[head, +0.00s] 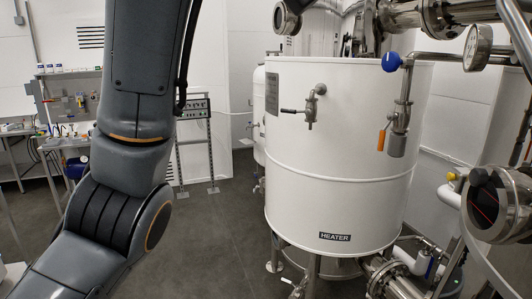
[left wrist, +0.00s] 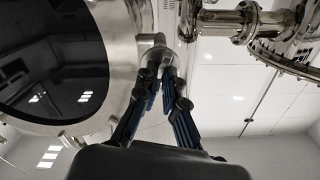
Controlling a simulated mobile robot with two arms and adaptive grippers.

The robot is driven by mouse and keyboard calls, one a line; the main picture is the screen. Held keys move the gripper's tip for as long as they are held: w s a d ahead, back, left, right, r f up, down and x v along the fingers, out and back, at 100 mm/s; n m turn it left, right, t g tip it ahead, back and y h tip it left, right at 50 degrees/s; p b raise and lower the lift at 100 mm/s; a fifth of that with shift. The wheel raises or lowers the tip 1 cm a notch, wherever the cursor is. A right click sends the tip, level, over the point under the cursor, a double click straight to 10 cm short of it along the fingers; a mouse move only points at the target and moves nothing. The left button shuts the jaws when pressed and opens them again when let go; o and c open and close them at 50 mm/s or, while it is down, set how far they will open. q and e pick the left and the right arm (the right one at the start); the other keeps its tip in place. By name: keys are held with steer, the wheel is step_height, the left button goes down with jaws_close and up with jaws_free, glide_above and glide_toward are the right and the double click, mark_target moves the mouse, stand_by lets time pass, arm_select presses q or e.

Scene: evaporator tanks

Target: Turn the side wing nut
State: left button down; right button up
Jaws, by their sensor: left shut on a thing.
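In the left wrist view, my left gripper (left wrist: 160,72) reaches up from below beside a large round dark sight glass (left wrist: 55,60) with a shiny metal rim. Its dark fingers are close together at the tips, shut on a small metal fitting at the rim's right side, which I take as the side wing nut (left wrist: 150,42). The fingers hide much of it, so its wings and angle are not clear. In the head view my left arm rises at the left and its gripper is out of frame. My right gripper is in neither view.
A white heater tank (head: 335,150) stands right of my arm, with a blue-knobbed valve (head: 391,62), an orange handle (head: 381,140) and a gauge (head: 477,47). Steel pipes (left wrist: 225,22) run right of the gripper. Grey floor (head: 215,240) is open between arm and tank.

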arm_select(q)
steer(key=shift+f+n, duration=0.15)
steer(key=shift+n, duration=0.45)
steer(key=shift+n, duration=1.1)
steer(key=shift+n+b, duration=0.4)
steer(key=shift+n, duration=0.8)
steer(key=shift+n, duration=0.7)
steer(key=c, duration=1.4)
jaws_free()
